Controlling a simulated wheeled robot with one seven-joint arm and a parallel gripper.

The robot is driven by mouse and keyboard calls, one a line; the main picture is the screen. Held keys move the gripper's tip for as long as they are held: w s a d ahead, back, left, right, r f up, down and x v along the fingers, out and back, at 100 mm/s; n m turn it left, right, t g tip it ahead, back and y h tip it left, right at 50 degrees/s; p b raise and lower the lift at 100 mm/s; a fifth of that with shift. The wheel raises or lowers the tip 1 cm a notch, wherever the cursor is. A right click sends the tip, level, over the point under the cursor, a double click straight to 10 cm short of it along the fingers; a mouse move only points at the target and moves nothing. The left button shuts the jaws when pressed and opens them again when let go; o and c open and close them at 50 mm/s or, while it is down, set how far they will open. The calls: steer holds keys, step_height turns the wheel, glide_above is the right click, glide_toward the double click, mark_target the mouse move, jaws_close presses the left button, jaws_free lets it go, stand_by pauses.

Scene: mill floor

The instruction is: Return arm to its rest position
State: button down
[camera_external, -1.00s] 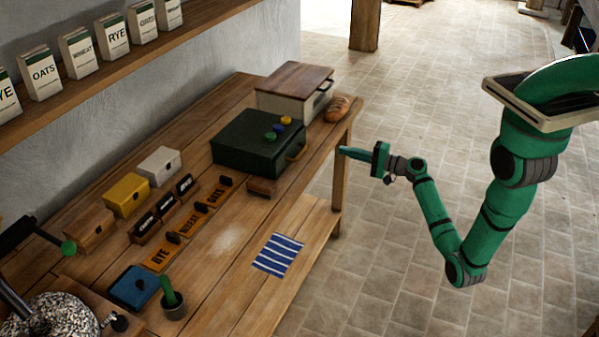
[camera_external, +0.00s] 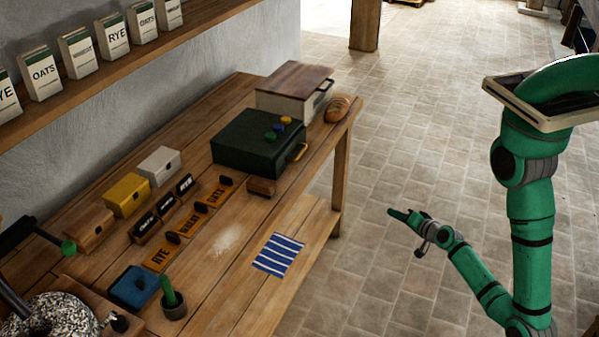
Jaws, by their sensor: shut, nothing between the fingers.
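My green arm hangs at the right over the tiled floor, its forearm reaching up and left from a low elbow. My gripper (camera_external: 394,213) is shut and empty. It is off the front edge of the wooden workbench (camera_external: 222,277), apart from everything on it.
Open floor (camera_external: 420,120) surrounds my arm.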

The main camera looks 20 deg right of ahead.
steer(key=s+d+r+n+t+h, duration=0.1)
steer(key=s+r+n, duration=0.3)
steer(key=s, duration=0.6)
steer(key=s+d+r+n+h, duration=0.2)
steer(key=s+r+n, duration=0.2)
steer(key=s+r, duration=0.5)
steer(key=shift+s+d+r+t, duration=0.15)
steer(key=shift+s+d+t, duration=0.2)
steer(key=shift+s, duration=0.7)
